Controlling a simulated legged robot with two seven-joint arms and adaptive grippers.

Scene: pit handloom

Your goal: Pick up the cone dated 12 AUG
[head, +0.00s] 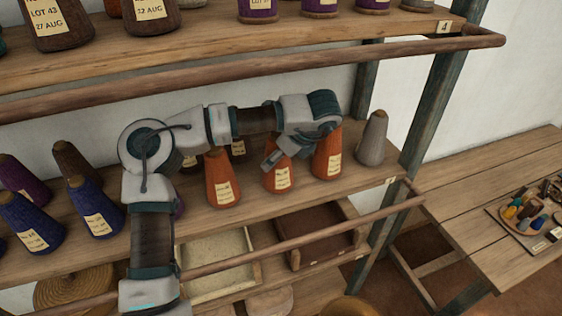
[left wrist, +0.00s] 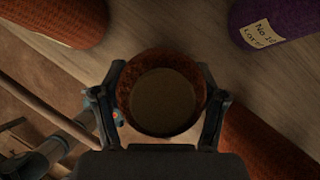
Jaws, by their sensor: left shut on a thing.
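My left gripper (head: 272,158) reaches over the lower shelf and is shut on the middle orange cone (head: 280,180). My right gripper is not in view.
A grey cone (head: 372,140) stands at the lower shelf's right end; blue cones (head: 95,210) stand at the left. A wooden rail (head: 300,238) runs along the front. The upper shelf (head: 215,52) holds more cones, one labelled 22 AUG (head: 150,10). A table (head: 480,200) stands right.

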